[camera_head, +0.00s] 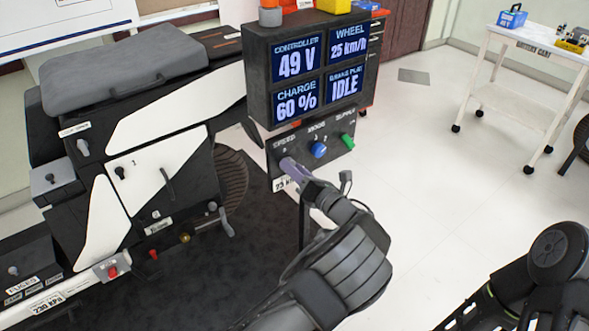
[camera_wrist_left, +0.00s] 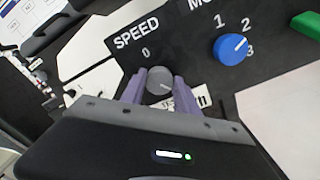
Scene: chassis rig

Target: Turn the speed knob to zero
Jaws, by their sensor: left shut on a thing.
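The speed knob (camera_wrist_left: 159,80) is a grey round knob under the label SPEED on a black panel, with a 0 mark at its upper left. Its pale pointer line faces lower right in the left wrist view, away from the 0. My left gripper (camera_wrist_left: 158,88) has its two purple fingers on either side of the knob and is shut on it. In the head view the left gripper (camera_head: 288,166) reaches the panel and hides the knob. The display (camera_head: 318,65) above reads WHEEL 25 km/h, CONTROLLER 49 V, CHARGE 60 % and IDLE. My right gripper is not clearly visible.
A blue mode knob (camera_wrist_left: 231,48) and a green control (camera_wrist_left: 307,24) sit to the right of the speed knob. A black and white motorcycle (camera_head: 150,160) stands at left. A white cart (camera_head: 530,85) stands at the back right. Open floor lies between.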

